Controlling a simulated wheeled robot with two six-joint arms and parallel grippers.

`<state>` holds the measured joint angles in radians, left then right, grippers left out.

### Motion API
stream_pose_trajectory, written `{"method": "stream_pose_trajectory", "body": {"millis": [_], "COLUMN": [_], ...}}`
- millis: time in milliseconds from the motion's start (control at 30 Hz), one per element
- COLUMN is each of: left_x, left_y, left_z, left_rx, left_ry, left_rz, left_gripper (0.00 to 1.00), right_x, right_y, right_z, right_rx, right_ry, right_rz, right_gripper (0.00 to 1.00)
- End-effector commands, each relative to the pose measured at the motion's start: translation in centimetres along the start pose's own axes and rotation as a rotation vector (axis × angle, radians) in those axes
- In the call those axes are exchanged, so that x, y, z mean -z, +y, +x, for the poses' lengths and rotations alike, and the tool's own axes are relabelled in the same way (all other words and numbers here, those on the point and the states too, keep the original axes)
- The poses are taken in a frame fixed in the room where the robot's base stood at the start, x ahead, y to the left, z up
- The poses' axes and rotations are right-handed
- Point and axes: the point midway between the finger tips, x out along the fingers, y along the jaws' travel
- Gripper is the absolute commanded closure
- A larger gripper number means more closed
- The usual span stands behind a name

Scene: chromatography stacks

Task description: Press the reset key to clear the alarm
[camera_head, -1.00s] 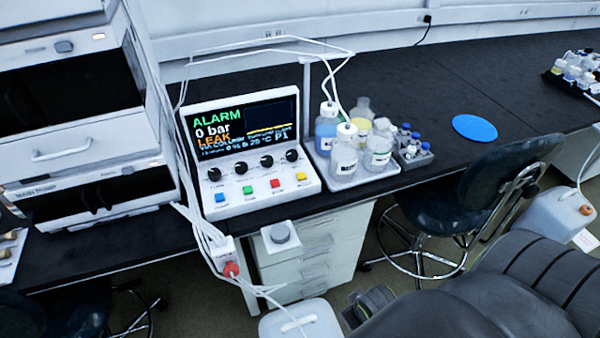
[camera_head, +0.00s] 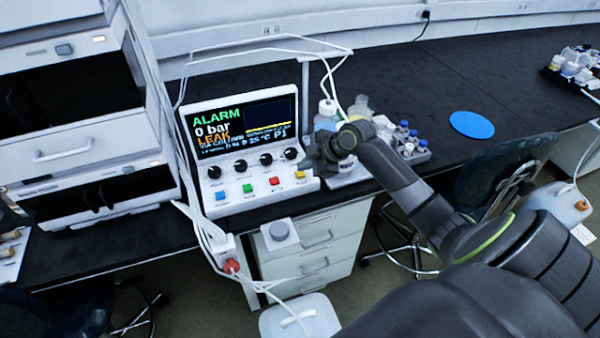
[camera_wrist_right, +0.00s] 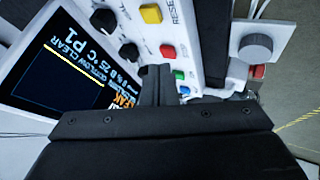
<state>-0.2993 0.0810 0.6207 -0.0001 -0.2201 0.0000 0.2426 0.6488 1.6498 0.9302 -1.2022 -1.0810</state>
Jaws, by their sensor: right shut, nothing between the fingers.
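The white control unit (camera_head: 250,197) stands on the black bench, its screen (camera_head: 240,128) reading ALARM, 0 bar and LEAK. Blue, green, red and yellow keys run along its front. The yellow key (camera_head: 300,175) is at the right end; in the right wrist view the yellow key (camera_wrist_right: 150,14) has lettering beside it that looks like RESET, partly cut off. My right gripper (camera_head: 308,162) is shut and empty, by the unit's right side above the yellow key. In the right wrist view its fingertips (camera_wrist_right: 157,70) are near the red key (camera_wrist_right: 167,51) and knobs. My left gripper is not in view.
Bottles in a tray (camera_head: 350,172) stand right of the unit, partly hidden by my right arm. A vial rack (camera_head: 415,155) and a blue disc (camera_head: 472,125) lie further right. White tubing loops above the unit.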

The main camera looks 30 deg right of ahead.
Motion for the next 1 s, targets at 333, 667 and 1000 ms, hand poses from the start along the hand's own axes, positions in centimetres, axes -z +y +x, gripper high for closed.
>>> {"method": "stream_pose_trajectory", "body": {"millis": [333,667,1000], "left_x": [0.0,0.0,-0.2], "left_y": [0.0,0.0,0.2], "left_z": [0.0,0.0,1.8], "left_rx": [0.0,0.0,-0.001], "left_ry": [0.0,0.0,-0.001], "left_rz": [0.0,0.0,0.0], "left_gripper": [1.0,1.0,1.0], "right_x": [1.1,1.2,0.1], "right_y": [6.0,6.0,5.1], "right_z": [-1.7,-1.7,-0.1], "right_rx": [-0.058,-0.058,-0.057], "right_ry": [0.065,0.066,0.065], "right_rz": [-0.091,-0.093,-0.092], "right_gripper": [1.0,1.0,1.0]}}
